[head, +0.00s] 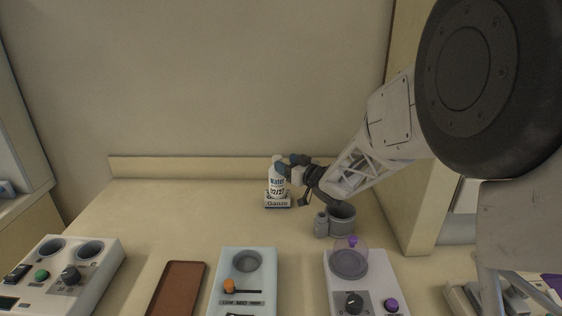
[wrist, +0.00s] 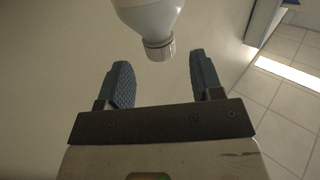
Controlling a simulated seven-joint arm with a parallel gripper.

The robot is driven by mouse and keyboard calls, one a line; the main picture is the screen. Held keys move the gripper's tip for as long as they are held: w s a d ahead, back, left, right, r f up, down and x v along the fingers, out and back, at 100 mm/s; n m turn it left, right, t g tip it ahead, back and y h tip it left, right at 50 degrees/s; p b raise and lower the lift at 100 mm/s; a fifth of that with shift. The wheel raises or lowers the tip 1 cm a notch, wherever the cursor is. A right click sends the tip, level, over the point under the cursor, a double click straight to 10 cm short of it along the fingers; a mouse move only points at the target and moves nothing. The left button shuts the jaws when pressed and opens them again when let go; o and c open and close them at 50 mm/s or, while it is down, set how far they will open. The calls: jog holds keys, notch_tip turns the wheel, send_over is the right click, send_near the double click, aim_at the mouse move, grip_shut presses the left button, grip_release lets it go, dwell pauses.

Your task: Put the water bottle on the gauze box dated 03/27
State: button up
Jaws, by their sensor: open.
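The water bottle (head: 277,182) is white, with a "Water" label and a date that looks like 12/27. It stands upright at the back of the counter and appears to rest on a small box marked "Gauze" (head: 278,204). No date can be read on that box. My gripper (head: 287,164) is beside the bottle's upper right in the head view. In the wrist view my gripper (wrist: 161,75) is open and empty, and the bottle (wrist: 150,14) with its cap lies just beyond the fingertips, apart from both fingers.
A grey cup-like holder (head: 342,219) stands right of the box, below my arm. Along the front are a control unit (head: 95,272), a brown tray (head: 178,290), a pale blue device (head: 262,285) and a white device (head: 372,285). The counter left of the bottle is clear.

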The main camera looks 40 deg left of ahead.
jog(key=shift+d, duration=1.35)
jog(key=shift+r, duration=0.1)
